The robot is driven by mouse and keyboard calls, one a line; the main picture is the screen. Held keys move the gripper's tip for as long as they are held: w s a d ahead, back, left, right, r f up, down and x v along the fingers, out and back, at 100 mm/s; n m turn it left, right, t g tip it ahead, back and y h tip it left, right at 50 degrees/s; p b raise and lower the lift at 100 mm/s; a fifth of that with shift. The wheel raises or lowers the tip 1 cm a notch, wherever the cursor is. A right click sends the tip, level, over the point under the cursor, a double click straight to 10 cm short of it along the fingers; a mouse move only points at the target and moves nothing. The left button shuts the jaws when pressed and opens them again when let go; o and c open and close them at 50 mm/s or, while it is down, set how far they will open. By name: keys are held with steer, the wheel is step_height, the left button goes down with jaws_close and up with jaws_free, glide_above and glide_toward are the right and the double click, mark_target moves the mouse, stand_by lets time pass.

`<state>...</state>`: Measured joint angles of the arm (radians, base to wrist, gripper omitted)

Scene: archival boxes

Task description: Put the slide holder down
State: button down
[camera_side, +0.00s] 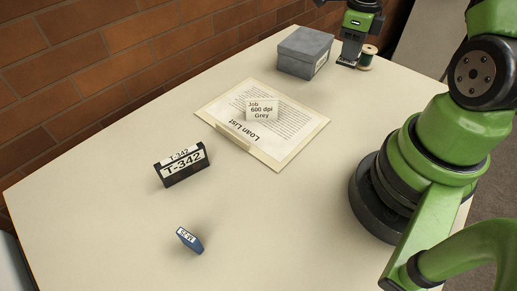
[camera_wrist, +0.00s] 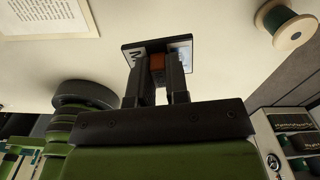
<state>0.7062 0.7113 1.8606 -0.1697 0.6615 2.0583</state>
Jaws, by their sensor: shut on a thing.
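My gripper (camera_side: 350,57) is at the far end of the table, beside the grey box. In the wrist view my gripper (camera_wrist: 159,72) is shut on a small flat dark-edged piece, which I take to be the slide holder (camera_wrist: 133,54). It has a white label with a letter that looks like M, and a bluish patch on its right. An orange-brown part shows between the fingers. The fingers hide much of the piece. I cannot tell whether it touches the table. In the side view it hardly shows.
A grey lidded box (camera_side: 302,53) and a thread spool (camera_side: 367,57) flank my gripper closely. A paper folder (camera_side: 295,145) bears a "Job 600 dpi Grey" card (camera_side: 261,110). A black T-342 box (camera_side: 182,166) and a small blue labelled block (camera_side: 190,240) stand nearer. The front left is clear.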

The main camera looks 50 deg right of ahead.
steer(key=w+a+n, duration=0.4)
steer(key=a, duration=0.4)
steer(key=n, duration=1.6)
glide_above(253, 205)
step_height(253, 205, down, 10)
steer(key=shift+r, duration=0.1)
steer(key=c, duration=1.6)
jaws_free()
steer(key=o, duration=0.5)
